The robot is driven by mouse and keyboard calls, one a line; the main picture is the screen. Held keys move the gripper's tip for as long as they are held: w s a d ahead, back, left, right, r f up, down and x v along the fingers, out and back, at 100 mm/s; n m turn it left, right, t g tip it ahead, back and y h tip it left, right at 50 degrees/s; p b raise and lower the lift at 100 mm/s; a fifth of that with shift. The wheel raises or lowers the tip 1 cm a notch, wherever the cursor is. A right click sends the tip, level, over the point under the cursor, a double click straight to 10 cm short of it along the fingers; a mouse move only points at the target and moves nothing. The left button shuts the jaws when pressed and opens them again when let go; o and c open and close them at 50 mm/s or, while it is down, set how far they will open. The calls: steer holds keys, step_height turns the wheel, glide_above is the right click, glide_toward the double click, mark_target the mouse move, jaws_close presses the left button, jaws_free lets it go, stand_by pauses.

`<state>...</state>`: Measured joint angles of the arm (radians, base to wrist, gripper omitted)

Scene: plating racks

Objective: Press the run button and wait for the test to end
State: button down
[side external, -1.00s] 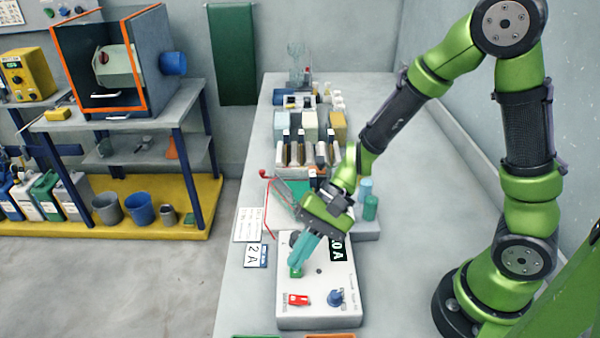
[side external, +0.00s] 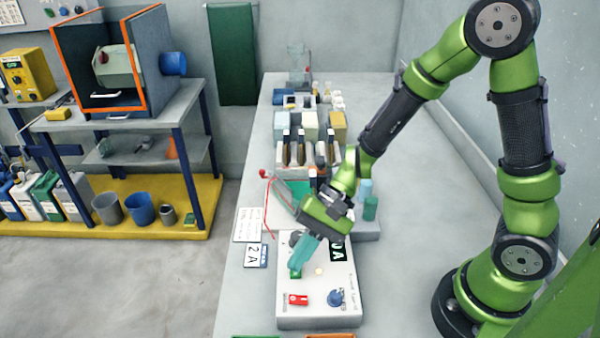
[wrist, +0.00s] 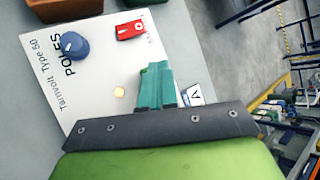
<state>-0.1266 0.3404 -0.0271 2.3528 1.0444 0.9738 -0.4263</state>
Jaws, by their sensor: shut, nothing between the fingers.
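A white test unit (side external: 318,313) lies on the bench, with a green button (side external: 295,275) near its left edge. My gripper (side external: 295,266) is shut and empty, its teal fingertips pointing down right at the green button; whether they touch it I cannot tell. In the wrist view the gripper's teal fingers (wrist: 156,72) cover most of the button. A small round lamp (side external: 319,271) on the panel glows pale yellow, and the lit lamp also shows in the wrist view (wrist: 119,92). A dark display (side external: 337,252) is partly hidden by my gripper; "0A" is readable.
The unit also has a red switch (side external: 298,300) and a blue knob (side external: 335,298). A "2 A" card (side external: 257,255) lies to its left. Blue-green containers (side external: 371,208) and racks of parts (side external: 300,153) stand behind. The right side of the bench is mostly clear.

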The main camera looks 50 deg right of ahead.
mark_target(310, 269)
steer(key=shift+r, duration=0.9)
steer(key=shift+r, duration=2.5)
steer(key=s+d+r+n+t+h, duration=0.2)
steer(key=s+d+r+t+h, duration=0.1)
steer(key=d+r, duration=0.2)
steer(key=s+d+r+n+t+h, duration=0.3)
steer(key=d+r, duration=0.3)
steer(key=d, duration=0.3)
steer(key=shift+r+n+t+h, duration=0.3)
steer(key=shift+t+h, duration=0.1)
steer(key=shift+h, duration=0.2)
